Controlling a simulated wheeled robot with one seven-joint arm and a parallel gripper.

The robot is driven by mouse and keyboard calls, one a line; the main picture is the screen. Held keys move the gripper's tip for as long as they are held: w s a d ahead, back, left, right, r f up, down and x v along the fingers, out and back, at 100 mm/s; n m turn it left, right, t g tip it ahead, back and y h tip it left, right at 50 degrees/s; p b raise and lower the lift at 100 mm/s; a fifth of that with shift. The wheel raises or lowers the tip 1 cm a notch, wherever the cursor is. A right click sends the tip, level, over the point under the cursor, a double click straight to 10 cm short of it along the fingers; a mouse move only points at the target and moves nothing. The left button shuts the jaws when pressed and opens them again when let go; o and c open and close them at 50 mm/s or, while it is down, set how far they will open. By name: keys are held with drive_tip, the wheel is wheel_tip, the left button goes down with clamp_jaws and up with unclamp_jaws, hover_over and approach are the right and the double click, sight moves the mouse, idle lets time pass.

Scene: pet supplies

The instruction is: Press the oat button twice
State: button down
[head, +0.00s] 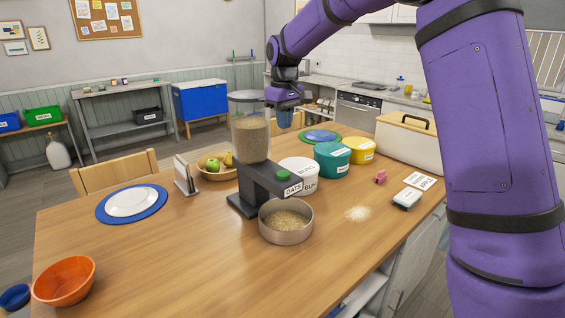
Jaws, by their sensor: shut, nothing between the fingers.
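The oat dispenser (251,138) stands on the wooden table, a clear hopper of grain on a dark base. Its green button (283,176) sits on top of the base's front arm, above a white label reading OATS (293,189). A round metal bowl (286,236) holding oats stands under that arm. My gripper (285,124) points down, shut and empty, above the button in the picture and apart from it. It appears just right of the hopper. Its exact distance from the button in depth cannot be told.
White, teal (332,163) and yellow tubs (360,150) stand right of the dispenser. A fruit bowl (213,173) and a small upright stand (186,177) are at its left. Spilled oats (358,213) lie right of the metal bowl. The table's front middle is clear.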

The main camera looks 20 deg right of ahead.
sight(284, 173)
idle(0.3)
wheel_tip(284, 173, down, 14)
drive_tip(key=shift+r, duration=0.1)
idle(0.6)
